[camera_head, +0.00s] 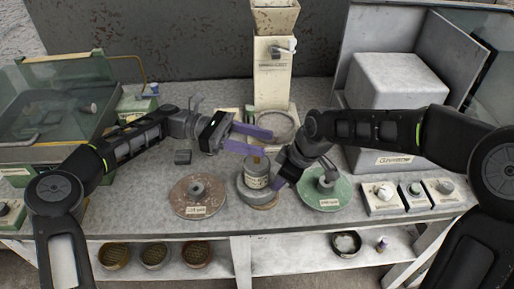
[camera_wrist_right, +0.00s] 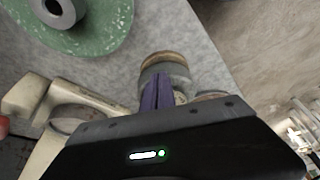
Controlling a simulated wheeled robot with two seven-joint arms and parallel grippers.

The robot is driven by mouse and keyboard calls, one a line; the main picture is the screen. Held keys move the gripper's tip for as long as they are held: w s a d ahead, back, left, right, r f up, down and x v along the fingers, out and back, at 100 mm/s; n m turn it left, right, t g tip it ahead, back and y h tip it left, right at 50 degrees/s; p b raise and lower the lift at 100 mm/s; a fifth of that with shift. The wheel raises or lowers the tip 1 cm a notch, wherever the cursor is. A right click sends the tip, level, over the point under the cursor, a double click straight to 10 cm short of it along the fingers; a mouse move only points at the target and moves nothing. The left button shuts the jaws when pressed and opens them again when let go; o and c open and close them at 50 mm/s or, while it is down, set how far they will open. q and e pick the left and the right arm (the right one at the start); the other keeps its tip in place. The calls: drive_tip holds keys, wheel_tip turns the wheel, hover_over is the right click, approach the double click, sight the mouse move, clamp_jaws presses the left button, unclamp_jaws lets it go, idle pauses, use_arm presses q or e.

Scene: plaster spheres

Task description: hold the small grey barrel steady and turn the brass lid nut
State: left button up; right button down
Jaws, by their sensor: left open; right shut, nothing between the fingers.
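The small grey barrel (camera_head: 257,178) with a pale label stands upright on a round grey base at the front middle of the bench. The brass lid nut (camera_head: 257,161) is on its top. My left gripper (camera_head: 267,143) is open and empty, its purple fingers behind and above the barrel, pointing right. My right gripper (camera_head: 276,183) is shut and empty, close to the right side of the barrel; I cannot tell if it touches. In the right wrist view its closed purple fingers (camera_wrist_right: 157,92) hide part of the barrel and the grey base (camera_wrist_right: 166,70).
A brown disc (camera_head: 198,190) lies left of the barrel and a green disc (camera_head: 325,190) right of it. A cream column machine (camera_head: 273,80) stands behind. Small labelled boxes (camera_head: 382,198) line the right front.

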use_arm(q)
wheel_tip(320, 180, up, 7)
drive_tip(key=shift+r, duration=0.1)
idle(0.3)
drive_tip(key=shift+o, duration=0.8)
drive_tip(key=shift+s, duration=0.1)
drive_tip(key=shift+o, duration=0.5)
drive_tip(key=shift+s+d, duration=0.15)
drive_tip(key=shift+d, duration=0.05)
drive_tip(key=s+d+f+m+t+y, duration=0.1)
drive_tip(key=s+d+m+t+y, duration=0.2)
drive_tip(key=m+y, duration=0.35)
drive_tip(key=s+a+r+m+t+y, duration=0.1)
drive_tip(key=a+r+m+t+y, duration=0.3)
drive_tip(key=m+t+y, duration=0.4)
drive_tip(key=a+m, duration=0.1)
drive_tip(key=m, duration=0.2)
drive_tip(key=shift+s+a+r, duration=0.15)
drive_tip(key=shift+a, duration=0.05)
